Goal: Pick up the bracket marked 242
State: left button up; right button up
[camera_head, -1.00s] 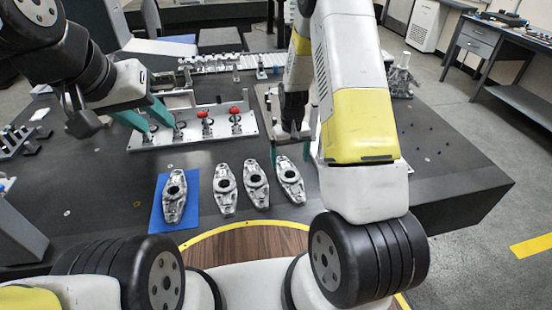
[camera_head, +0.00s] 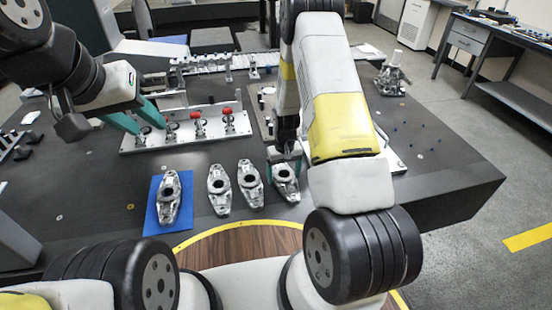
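Several silver metal brackets lie in a row on the dark table. One bracket (camera_head: 169,198) lies on a blue mat (camera_head: 155,226). Beside it to the right are a second bracket (camera_head: 219,189), a third bracket (camera_head: 250,183) and a rightmost bracket (camera_head: 287,184). No marking such as 242 is legible on any of them. My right gripper (camera_head: 284,158) is at the far end of the rightmost bracket, over it; its fingers are partly hidden and I cannot tell whether they touch it. My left gripper (camera_head: 138,133) is open at the fixture plate, away from the brackets.
The fixture plate (camera_head: 180,143) with red-knobbed clamps (camera_head: 197,115) stands behind the brackets. Another plate (camera_head: 258,125) is behind my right gripper. A silver part on a stand (camera_head: 392,78) is at the back right. The right side of the table is mostly clear.

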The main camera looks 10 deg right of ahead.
grip_shut()
jog(key=shift+r, duration=0.2)
